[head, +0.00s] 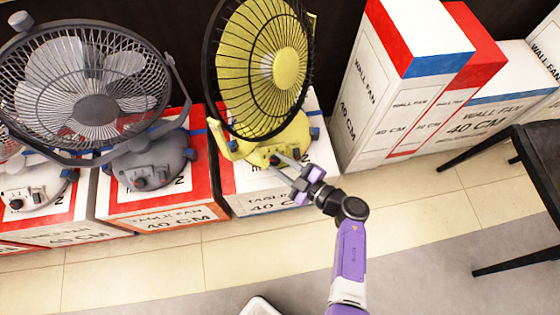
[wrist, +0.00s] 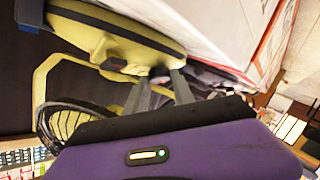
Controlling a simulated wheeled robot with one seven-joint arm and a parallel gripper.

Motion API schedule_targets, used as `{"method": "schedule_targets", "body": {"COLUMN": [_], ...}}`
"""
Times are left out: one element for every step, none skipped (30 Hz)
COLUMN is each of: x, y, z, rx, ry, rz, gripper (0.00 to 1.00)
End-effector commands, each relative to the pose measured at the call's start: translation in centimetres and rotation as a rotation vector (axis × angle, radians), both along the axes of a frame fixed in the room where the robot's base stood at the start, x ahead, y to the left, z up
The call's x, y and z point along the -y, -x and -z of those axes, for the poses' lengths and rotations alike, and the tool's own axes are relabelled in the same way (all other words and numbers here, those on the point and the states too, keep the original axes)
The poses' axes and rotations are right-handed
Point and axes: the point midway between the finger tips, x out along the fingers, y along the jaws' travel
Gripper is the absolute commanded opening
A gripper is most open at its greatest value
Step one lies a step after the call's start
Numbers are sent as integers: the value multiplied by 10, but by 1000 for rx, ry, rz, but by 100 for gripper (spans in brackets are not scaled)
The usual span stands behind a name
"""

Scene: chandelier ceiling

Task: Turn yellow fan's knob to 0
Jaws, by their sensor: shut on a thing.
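The yellow fan (head: 268,75) stands on a white and red fan box, its round grille facing forward and its yellow base (head: 240,148) below. Its dark knob (head: 274,161) is on the front of the base. My gripper (head: 282,163) reaches in from the lower right, with its fingertips at the knob. In the wrist view the fingers (wrist: 163,76) meet the yellow base (wrist: 125,30) at the knob, shut on it. The fingers partly hide the knob, and its setting cannot be read.
A grey fan (head: 95,100) stands on a box to the left, with part of another fan beyond it. Tall white fan boxes (head: 390,90) stand to the right. A black stool (head: 535,160) is at the far right. The tiled floor in front is mostly clear.

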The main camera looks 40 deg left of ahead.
Motion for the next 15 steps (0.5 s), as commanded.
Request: {"method": "schedule_targets", "body": {"x": [1, 1, 1, 1, 1, 1, 1, 1, 1, 1, 1, 1, 1, 0, 0], "y": [1, 1, 1, 1, 1, 1, 1, 1, 1, 1, 1, 1, 1, 1, 1], "z": [1, 1, 1, 1, 1, 1, 1, 1, 1, 1, 1, 1, 1, 1, 1], "rx": [-1, 0, 0, 0, 0, 0, 0, -1, -1, -1, -1, -1, -1, -1, 1], "ry": [2, 3, 3, 3, 3, 3, 3, 3, 3, 2, 2, 2, 2, 2, 1], "rz": [-2, -3, -3, -3, -3, -3, -3, -3, -3, -2, -2, -2, -2, -2, -2], "gripper": [0, 0, 0, 0, 0, 0, 0, 0, 0, 32, 38, 46, 51, 52, 52]}}
